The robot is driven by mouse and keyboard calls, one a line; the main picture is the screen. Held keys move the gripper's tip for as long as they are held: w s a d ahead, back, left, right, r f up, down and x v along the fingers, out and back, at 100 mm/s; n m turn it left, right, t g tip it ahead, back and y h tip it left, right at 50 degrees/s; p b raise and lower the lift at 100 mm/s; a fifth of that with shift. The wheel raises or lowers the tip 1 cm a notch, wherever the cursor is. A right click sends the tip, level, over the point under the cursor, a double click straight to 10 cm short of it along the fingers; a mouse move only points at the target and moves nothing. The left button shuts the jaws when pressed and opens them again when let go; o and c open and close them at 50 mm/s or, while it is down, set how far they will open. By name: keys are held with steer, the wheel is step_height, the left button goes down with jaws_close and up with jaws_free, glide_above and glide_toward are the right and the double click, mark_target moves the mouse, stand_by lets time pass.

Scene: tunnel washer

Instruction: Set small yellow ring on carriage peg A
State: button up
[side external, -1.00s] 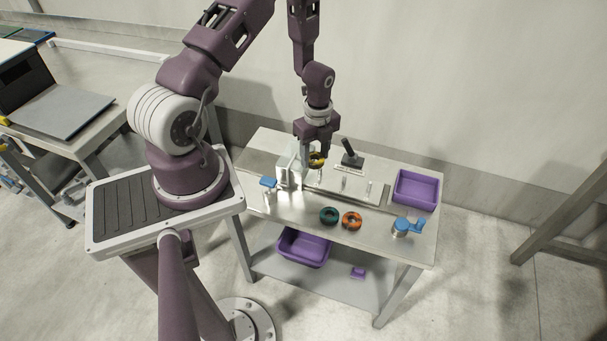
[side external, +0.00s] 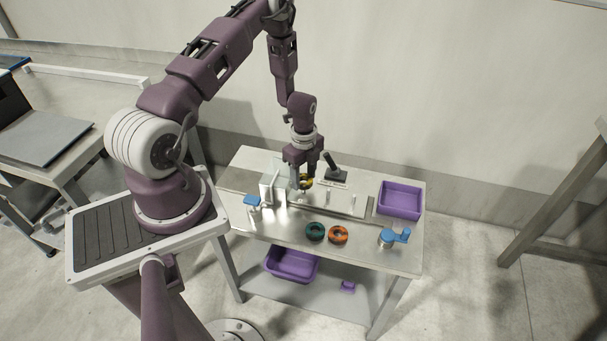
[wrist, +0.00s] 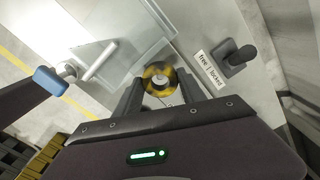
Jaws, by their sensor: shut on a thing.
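My gripper (side external: 303,184) points down over the back middle of the steel table, shut on the small yellow ring (side external: 308,181). In the wrist view the ring (wrist: 158,67) sits between the fingertips, dark yellow with darker patches. A pale round shape shows through its hole; I cannot tell whether it is a peg top. The carriage (side external: 342,206) is a flat metal plate under and right of the gripper. Upright metal pegs, including one peg (side external: 353,198), stand on it. Peg letters are not readable, and the fingers hide the spot under the ring.
A clear-walled box (side external: 268,189) stands close left of the gripper, a blue-handled fitting (side external: 252,200) beside it. A black lever (side external: 330,162) marked "free | locked" stands behind. Green ring (side external: 315,232), orange ring (side external: 338,235) and blue crank (side external: 396,237) lie in front; purple bin (side external: 400,200) is right.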

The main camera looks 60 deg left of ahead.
stand_by(0.7)
steer(key=shift+f, duration=0.85)
steer(key=shift+f, duration=0.1)
steer(key=shift+f, duration=0.6)
steer(key=shift+f, duration=0.1)
stand_by(0.3)
steer(key=o, duration=1.4)
steer(key=shift+o, duration=1.3)
steer(key=shift+s, duration=0.15)
